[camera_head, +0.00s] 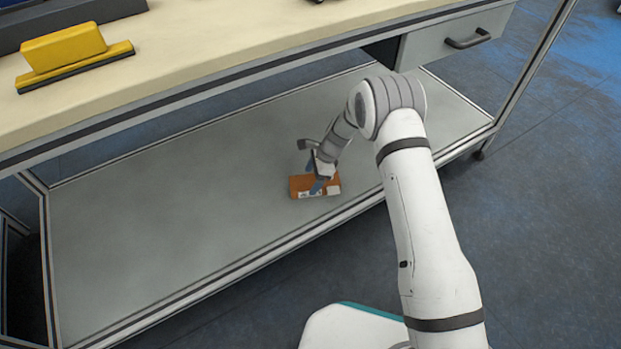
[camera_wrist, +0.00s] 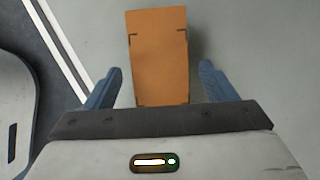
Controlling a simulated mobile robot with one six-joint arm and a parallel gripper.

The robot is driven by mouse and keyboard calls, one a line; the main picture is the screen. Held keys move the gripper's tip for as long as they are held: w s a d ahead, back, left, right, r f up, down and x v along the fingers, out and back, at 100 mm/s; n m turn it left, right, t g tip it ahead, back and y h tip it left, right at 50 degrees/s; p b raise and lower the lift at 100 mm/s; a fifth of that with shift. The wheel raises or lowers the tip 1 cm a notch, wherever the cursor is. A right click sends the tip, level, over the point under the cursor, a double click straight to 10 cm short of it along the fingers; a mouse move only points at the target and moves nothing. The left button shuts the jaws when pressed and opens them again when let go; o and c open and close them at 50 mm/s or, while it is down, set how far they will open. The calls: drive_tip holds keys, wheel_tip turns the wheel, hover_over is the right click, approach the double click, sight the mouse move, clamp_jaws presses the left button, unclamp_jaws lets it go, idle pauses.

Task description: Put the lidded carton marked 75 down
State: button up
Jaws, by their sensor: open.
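An orange-brown carton (camera_head: 303,183) with white label patches lies on the grey lower shelf (camera_head: 180,200) of the workbench, near its front edge. In the wrist view the carton (camera_wrist: 158,50) is between the two blue fingers of my gripper (camera_wrist: 158,82), with a gap on each side. My gripper (camera_head: 318,181) is open and reaches down over the carton. The number 75 cannot be read in either view.
The bench top (camera_head: 230,50) overhangs the shelf and carries a yellow block-like object (camera_head: 65,50). A drawer (camera_head: 455,42) hangs under its right end. The shelf is bare to the left of the carton. A metal rail (camera_head: 200,285) runs along its front.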

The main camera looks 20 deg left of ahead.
drive_tip(key=p+v, duration=0.4)
drive_tip(key=v, duration=0.6)
drive_tip(key=shift+r, duration=0.3)
drive_tip(key=shift+d, duration=0.15)
